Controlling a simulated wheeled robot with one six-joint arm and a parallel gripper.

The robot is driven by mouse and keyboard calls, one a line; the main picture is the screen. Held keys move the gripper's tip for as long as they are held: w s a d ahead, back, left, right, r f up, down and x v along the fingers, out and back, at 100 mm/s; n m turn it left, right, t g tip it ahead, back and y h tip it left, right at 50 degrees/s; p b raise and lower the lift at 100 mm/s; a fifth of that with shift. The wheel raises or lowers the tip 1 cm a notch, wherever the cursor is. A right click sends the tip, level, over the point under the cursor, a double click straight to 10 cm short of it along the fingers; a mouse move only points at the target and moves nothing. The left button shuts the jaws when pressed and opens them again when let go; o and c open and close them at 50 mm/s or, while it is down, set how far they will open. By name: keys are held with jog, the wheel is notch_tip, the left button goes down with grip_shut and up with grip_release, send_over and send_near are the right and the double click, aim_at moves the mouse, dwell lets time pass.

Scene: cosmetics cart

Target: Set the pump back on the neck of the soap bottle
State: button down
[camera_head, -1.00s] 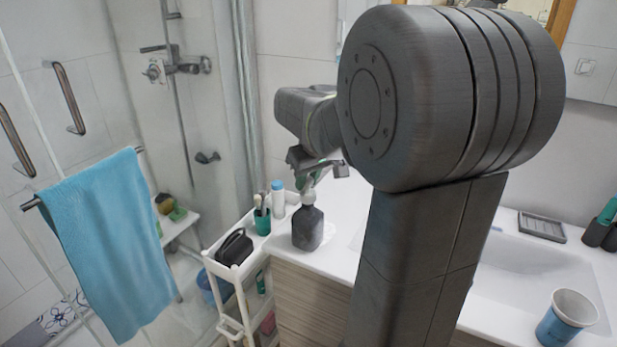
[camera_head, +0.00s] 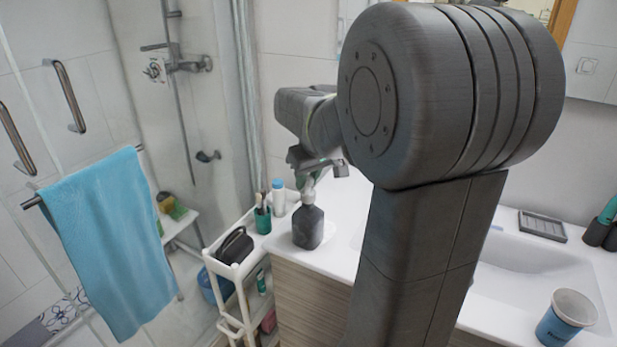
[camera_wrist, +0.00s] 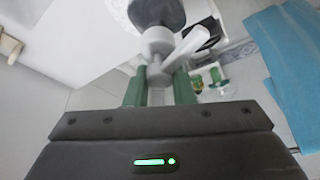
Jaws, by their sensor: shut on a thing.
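The soap bottle (camera_head: 308,229) is dark grey and stands upright on the white counter, near its left end. The white pump (camera_head: 308,196) is directly above the bottle's top. In the wrist view the pump (camera_wrist: 157,42), with its spout pointing to the upper right, overlaps the dark bottle (camera_wrist: 157,13). I cannot tell whether its collar is seated on the neck or just above it. My gripper (camera_head: 307,182) is over the bottle. In the wrist view its green fingers (camera_wrist: 158,82) are shut on the pump. The bottle's neck is hidden.
A white cart (camera_head: 233,272) stands left of the counter, holding a black bag (camera_head: 235,246). A green cup with brushes (camera_head: 263,221) and a white bottle with a blue cap (camera_head: 279,198) stand close left of the soap bottle. A blue cup (camera_head: 566,318) sits far right.

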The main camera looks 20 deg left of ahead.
jog(key=shift+f+b, duration=0.4)
jog(key=shift+f, duration=0.5)
dwell(1.0)
jog(key=c, duration=1.2)
grip_release()
jog(key=shift+o, duration=0.2)
jog(key=shift+r, duration=0.1)
jog(key=v, duration=1.3)
jog(key=shift+d+r, duration=0.2)
jog(key=shift+r, duration=0.1)
jog(key=shift+f, duration=0.1)
